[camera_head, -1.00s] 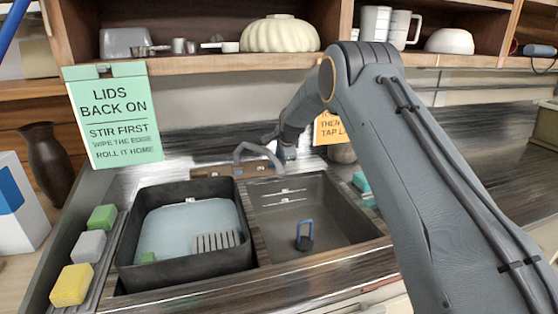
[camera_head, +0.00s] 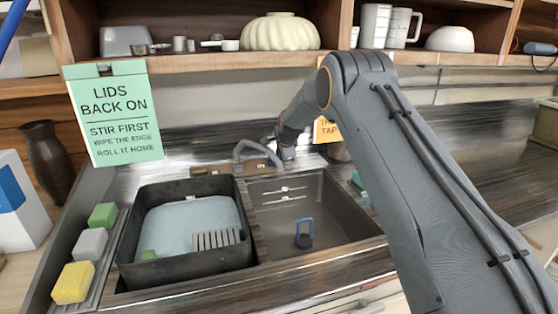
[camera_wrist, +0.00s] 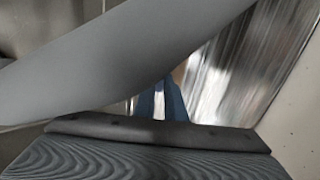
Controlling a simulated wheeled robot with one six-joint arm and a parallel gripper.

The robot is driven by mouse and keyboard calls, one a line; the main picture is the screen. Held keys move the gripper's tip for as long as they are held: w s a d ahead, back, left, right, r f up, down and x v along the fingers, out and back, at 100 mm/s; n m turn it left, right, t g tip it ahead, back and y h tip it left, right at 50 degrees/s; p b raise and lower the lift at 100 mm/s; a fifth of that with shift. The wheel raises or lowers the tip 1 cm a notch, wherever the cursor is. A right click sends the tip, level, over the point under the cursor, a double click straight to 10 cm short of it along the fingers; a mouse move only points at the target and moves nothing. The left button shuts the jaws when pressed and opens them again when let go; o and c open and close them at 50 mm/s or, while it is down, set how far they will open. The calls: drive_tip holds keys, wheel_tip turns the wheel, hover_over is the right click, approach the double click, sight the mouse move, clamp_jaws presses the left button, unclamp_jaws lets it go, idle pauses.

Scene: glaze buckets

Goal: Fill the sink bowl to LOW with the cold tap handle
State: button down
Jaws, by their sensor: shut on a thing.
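The right sink bowl (camera_head: 340,222) is dark grey, with pale level marks (camera_head: 284,194) on its back wall. I see no clear water in it. A stopper with a blue loop (camera_head: 304,234) stands on its floor. The grey curved spout (camera_head: 250,146) rises from the brown tap block (camera_head: 212,169) behind the bowls. My gripper (camera_head: 287,152) is at the right end of this block, shut on what seems to be the cold tap handle, which is mostly hidden.
The left bowl holds a dark basin (camera_head: 128,245) with pale blue liquid, a grey ribbed piece and a green block. Sponges (camera_head: 73,283) line the left ledge. A green sign (camera_head: 115,112) hangs at left. The shelf (camera_head: 230,62) above carries bowls and cups.

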drive_tip(key=shift+w+n+b, duration=0.1)
drive_tip(key=shift+n+b, duration=0.2)
drive_tip(key=shift+b, duration=0.1)
drive_tip(key=n+b, duration=0.3)
drive_tip(key=b, duration=0.1)
drive_tip(key=shift+w+a+n, duration=0.1)
drive_tip(key=shift+w+n, duration=0.05)
drive_tip(key=shift+n, duration=0.25)
drive_tip(key=shift+w+a+r+n+b, duration=0.1)
drive_tip(key=shift+r+n+b, duration=0.05)
drive_tip(key=shift+n+b, duration=1.15)
drive_tip(key=shift+a+r+n+b, duration=0.15)
drive_tip(key=shift+n+b, duration=0.8)
drive_tip(key=shift+n, duration=0.55)
drive_tip(key=c, duration=1.8)
unclamp_jaws()
drive_tip(key=shift+b+v, duration=0.75)
drive_tip(key=shift+v, duration=3.15)
